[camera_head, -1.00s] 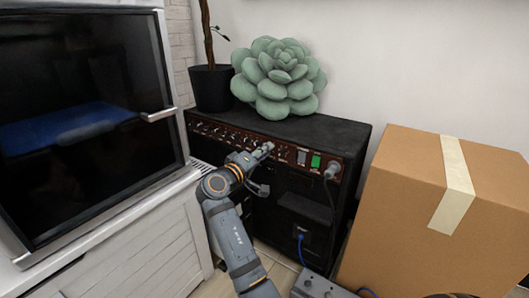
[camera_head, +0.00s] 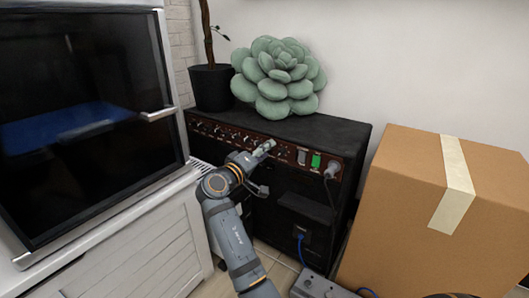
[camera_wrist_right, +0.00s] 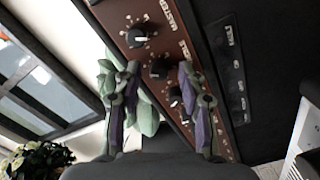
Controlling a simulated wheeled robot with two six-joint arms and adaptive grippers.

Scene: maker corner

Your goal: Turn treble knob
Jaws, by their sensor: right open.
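A black amplifier with a dark red control panel (camera_head: 226,134) stands against the wall, with a row of small knobs along it. My right gripper (camera_head: 268,146) is at the right half of this panel. In the right wrist view its two fingers (camera_wrist_right: 158,72) are apart, on either side of a black knob (camera_wrist_right: 160,67); I cannot tell whether they touch it. Another knob with a white pointer (camera_wrist_right: 138,36) lies above, near the word MASTER. Further knobs show lower down. I cannot read which knob is the treble one. My left gripper is not in view.
A green succulent cushion (camera_head: 278,76) and a dark plant pot (camera_head: 211,88) sit on the amplifier. A plug (camera_head: 331,170) and a green switch (camera_head: 316,161) are right of the gripper. A cardboard box (camera_head: 400,200) stands right, a white cabinet (camera_head: 140,235) left.

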